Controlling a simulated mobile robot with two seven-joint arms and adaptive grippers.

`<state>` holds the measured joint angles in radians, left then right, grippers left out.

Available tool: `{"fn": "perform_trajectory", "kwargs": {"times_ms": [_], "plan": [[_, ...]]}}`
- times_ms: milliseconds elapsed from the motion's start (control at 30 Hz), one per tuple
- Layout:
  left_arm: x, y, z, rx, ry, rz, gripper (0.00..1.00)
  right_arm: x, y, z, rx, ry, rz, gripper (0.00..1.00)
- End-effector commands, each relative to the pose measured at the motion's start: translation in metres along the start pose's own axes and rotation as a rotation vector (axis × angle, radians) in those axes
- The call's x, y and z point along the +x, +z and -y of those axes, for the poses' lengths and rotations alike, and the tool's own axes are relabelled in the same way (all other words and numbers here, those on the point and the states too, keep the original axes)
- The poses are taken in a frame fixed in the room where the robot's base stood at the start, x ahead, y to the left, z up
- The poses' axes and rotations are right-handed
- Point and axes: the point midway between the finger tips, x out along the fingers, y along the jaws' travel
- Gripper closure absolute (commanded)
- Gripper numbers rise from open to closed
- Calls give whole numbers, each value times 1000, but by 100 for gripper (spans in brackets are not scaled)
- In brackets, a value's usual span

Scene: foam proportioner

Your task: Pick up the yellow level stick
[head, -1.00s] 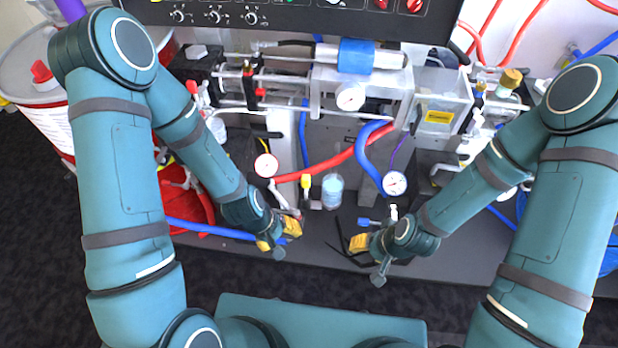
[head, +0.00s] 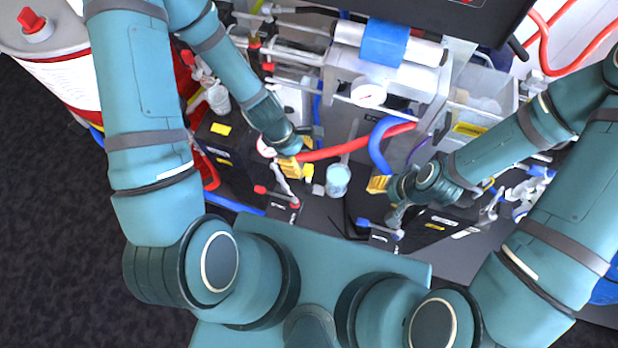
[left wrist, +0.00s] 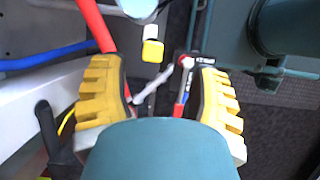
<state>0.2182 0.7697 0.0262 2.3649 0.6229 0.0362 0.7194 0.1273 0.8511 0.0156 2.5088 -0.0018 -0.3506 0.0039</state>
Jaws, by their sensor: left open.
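A small yellow piece (head: 308,171) with a pale end stands near the cup of bluish liquid (head: 338,181). It also shows in the left wrist view (left wrist: 152,50), just ahead of the fingers. It may be the level stick, but I cannot tell for sure. My left gripper (head: 294,158) is just left of it. In the left wrist view my left gripper's yellow ridged fingers (left wrist: 162,70) are wide apart, with nothing held between them. My right gripper (head: 381,186) is right of the cup; its fingers are mostly hidden, so its opening is unclear.
A red hose (head: 345,148) and a blue hose (head: 378,150) run behind the cup. A round gauge (head: 368,93) and metal pipework stand at the back. Red-handled valves (head: 276,197) are close to my left gripper. A white drum (head: 62,60) stands at the left.

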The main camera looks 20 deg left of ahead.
Motion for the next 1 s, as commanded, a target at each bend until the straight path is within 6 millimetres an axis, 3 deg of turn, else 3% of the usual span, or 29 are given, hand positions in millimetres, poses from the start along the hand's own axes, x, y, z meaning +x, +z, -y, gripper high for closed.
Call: {"fn": "perform_trajectory", "kwargs": {"times_ms": [100, 367, 700, 1000], "plan": [[22, -1, 0, 0, -2, 1, 38, 8, -1, -3, 0, 0, -4, 53], [38, -1, -1, 1, 0, 0, 38, 13, -2, -5, -1, 0, -7, 53], [82, -7, -7, 2, -1, 1, 38, 28, -4, -10, -2, 1, -15, 53], [84, -6, -7, 3, 1, -1, 38, 28, -4, -10, -2, 1, -16, 53]]}}
